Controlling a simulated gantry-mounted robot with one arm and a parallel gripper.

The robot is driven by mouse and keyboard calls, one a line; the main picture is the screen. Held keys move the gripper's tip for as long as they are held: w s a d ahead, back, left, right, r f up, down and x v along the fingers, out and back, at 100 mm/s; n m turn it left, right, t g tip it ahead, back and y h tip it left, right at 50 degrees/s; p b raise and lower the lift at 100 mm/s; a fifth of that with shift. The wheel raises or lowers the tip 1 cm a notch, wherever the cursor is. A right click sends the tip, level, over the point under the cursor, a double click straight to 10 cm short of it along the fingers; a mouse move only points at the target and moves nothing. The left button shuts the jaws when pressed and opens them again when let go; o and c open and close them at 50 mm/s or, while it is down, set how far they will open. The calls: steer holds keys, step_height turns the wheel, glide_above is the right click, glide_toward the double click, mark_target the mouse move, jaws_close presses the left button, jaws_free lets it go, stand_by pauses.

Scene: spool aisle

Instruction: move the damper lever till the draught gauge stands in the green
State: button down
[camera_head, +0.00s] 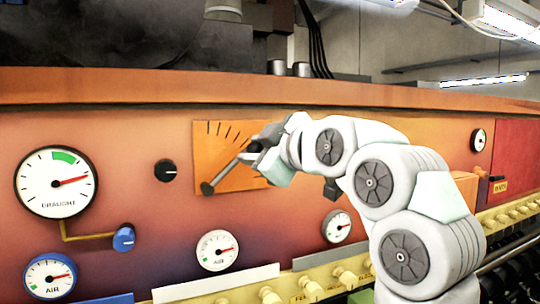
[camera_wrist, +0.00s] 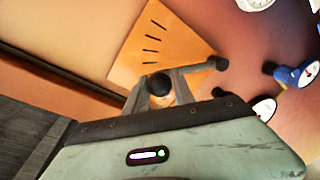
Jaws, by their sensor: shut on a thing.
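The draught gauge (camera_head: 56,182) is a white dial at the left of the red panel. Its green band is at the top, and its red needle points right and slightly up, clockwise of the green. The damper lever (camera_head: 224,174) is a grey bar on an orange plate (camera_head: 206,140) with black tick marks. It slants up and right from its dark pivot at the plate's lower left. My gripper (camera_head: 256,155) is shut on the lever's upper end. In the wrist view the lever's black knob (camera_wrist: 160,84) shows between the fingers; the pivot (camera_wrist: 222,63) is to the right.
A black dial knob (camera_head: 166,170) sits between gauge and plate. A yellow strip with several knobs (camera_head: 345,277) runs along the front. My arm covers part of the panel at right.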

steer(key=shift+a+r, duration=0.1)
steer(key=shift+r, duration=0.05)
steer(key=c, duration=1.1)
jaws_free()
steer(key=shift+o, duration=0.2)
steer(key=b+v, duration=0.2)
steer(key=v, duration=0.9)
steer(key=shift+b, duration=0.4)
